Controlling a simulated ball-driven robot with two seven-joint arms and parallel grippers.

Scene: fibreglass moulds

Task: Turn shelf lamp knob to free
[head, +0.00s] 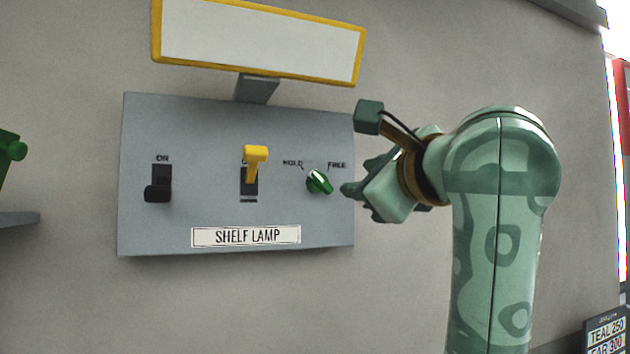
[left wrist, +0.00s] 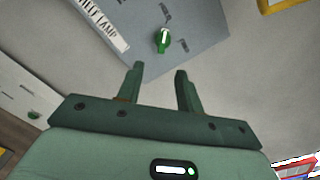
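The green shelf lamp knob (head: 319,181) sits at the right of a grey panel (head: 210,130) labelled SHELF LAMP, between the marks HOLD and FREE. Its pointer appears turned toward HOLD. In the left wrist view the knob (left wrist: 163,40) lies beyond the fingertips, with a white line on it. My left gripper (head: 359,177) is just right of the knob, apart from it. In the left wrist view its fingers (left wrist: 159,72) are spread with nothing between them. My right gripper is in neither view.
On the same panel are a black switch (head: 158,190) under ON and a yellow-handled switch (head: 256,160). A blank yellow-framed sign (head: 260,40) is mounted above. A green object (head: 8,155) is at the far left. The wall below the panel is clear.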

